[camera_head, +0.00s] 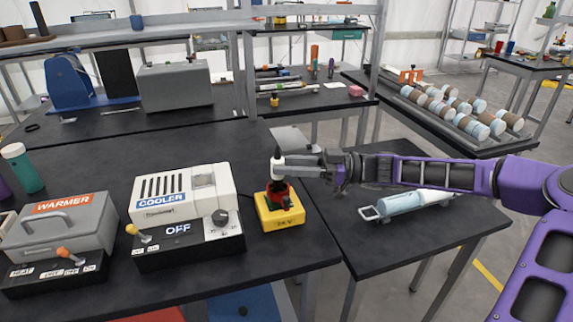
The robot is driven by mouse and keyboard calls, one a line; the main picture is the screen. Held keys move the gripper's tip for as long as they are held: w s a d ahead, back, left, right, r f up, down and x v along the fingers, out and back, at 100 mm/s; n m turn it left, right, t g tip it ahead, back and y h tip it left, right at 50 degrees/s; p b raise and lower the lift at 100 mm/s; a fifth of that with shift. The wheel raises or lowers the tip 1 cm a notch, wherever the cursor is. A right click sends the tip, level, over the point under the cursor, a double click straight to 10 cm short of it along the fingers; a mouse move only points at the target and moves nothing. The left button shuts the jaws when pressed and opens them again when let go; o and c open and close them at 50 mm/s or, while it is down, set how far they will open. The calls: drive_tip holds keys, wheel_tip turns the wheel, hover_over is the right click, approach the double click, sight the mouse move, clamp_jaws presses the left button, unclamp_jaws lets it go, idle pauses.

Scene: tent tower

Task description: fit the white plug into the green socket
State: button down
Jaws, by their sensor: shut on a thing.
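My gripper (290,161) reaches in from the right and is shut on a small white plug (277,167) with a dark top. The plug is upright, directly above a yellow box (281,219) marked 24 V at the right edge of the black bench. A red and dark piece (278,188) is on top of the box, just under the plug. Whether the plug touches this piece cannot be told from this view. I cannot make out a green socket in this view.
A white cooler (180,197) with an OFF display and a grey warmer (62,222) stand left of the box. A side table (405,232) to the right holds a pale blue cylinder (411,203). A grey box (175,87) stands behind. Bench behind the cooler is clear.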

drive_tip(key=shift+f+b, duration=0.8)
drive_tip(key=shift+f, duration=0.4)
drive_tip(key=shift+c, duration=2.3)
unclamp_jaws()
drive_tip(key=d+f, duration=0.1)
drive_tip(key=d, duration=1.6)
drive_tip(key=shift+w+d+f+p, duration=0.2)
drive_tip(key=shift+w+p, duration=0.1)
drive_tip(key=shift+p, duration=0.1)
